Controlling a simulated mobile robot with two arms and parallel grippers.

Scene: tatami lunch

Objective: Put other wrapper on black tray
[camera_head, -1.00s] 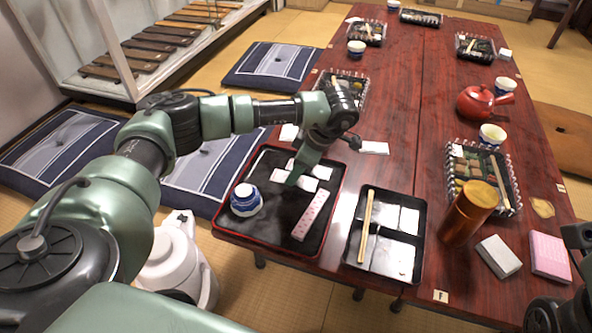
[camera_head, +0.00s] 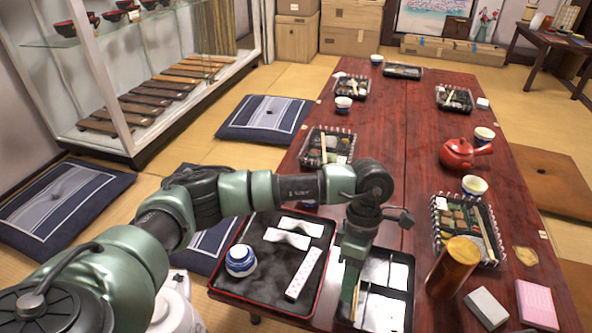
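The black tray (camera_head: 262,292) with a red rim lies on the near left of the table. Two white wrappers, one farther back (camera_head: 301,226) and one nearer (camera_head: 287,239), lie on it. A blue-and-white cup (camera_head: 240,261) and a pale patterned strip (camera_head: 305,273) are also on it. A smaller black divided tray (camera_head: 408,294) sits to its right, with white pieces (camera_head: 384,312) in it. My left gripper (camera_head: 349,302) points down over the left side of this smaller tray and partly hides it. Its fingers show edge-on, so their opening is unclear. My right gripper is out of view.
A copper-coloured canister (camera_head: 453,267), a grey-white box (camera_head: 487,308) and a pink pack (camera_head: 537,304) stand right of the smaller tray. A filled lunch box (camera_head: 466,228), a cup (camera_head: 474,187) and a red teapot (camera_head: 464,153) are farther back. The table's middle is fairly clear.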

